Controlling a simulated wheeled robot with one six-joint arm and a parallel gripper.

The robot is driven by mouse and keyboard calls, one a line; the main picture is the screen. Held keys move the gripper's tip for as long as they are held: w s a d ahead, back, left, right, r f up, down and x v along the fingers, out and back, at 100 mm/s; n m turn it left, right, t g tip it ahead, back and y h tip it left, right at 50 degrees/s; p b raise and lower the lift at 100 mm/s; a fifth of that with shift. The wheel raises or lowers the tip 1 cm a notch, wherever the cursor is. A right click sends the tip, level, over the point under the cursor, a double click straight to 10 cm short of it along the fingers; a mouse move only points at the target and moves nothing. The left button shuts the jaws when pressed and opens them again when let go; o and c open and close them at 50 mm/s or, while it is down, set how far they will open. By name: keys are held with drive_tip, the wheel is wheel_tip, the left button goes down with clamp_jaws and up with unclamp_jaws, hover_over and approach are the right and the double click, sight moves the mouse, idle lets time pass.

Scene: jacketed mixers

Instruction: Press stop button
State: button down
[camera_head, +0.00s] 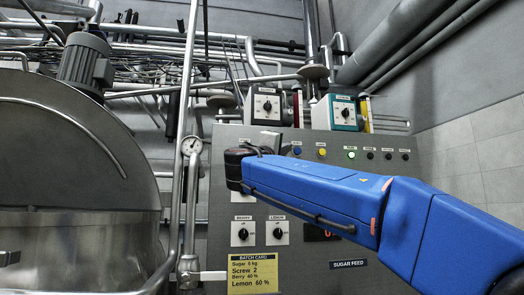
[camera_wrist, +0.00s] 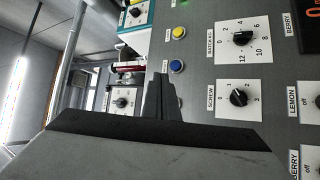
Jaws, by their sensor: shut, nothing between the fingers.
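The grey control panel (camera_head: 400,190) carries a row of small round buttons. A blue button (camera_head: 297,151) is at the left, then a yellow one (camera_head: 322,153), a green lit one (camera_head: 351,155) and several dark ones (camera_head: 388,156). I cannot read which is marked stop. In the wrist view the blue button (camera_wrist: 176,66) and yellow button (camera_wrist: 179,33) show just beyond my gripper (camera_wrist: 160,80). My gripper is shut and empty, its tips beside the blue button; contact cannot be told. In the head view my black wrist hides part of the panel and the fingers.
A screw selector dial (camera_wrist: 239,97) and another dial (camera_wrist: 242,38) lie right of my gripper in the wrist view. A yellow batch card (camera_head: 254,273) hangs low on the panel. A steel mixer (camera_head: 75,190) and a pipe with a gauge (camera_head: 192,146) stand left.

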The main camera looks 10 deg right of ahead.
drive_tip(key=shift+a+r, duration=0.9)
drive_tip(key=shift+a, duration=0.25)
drive_tip(key=shift+w, duration=0.1)
drive_tip(key=w, duration=0.8)
drive_tip(key=shift+w, duration=0.25)
drive_tip(key=shift+w, duration=0.15)
idle(1.3)
drive_tip(key=shift+w, duration=0.3)
drive_tip(key=shift+w, duration=0.4)
idle(0.8)
drive_tip(key=shift+s+t, duration=0.1)
drive_tip(key=shift+t, duration=0.2)
drive_tip(key=shift+s, duration=0.7)
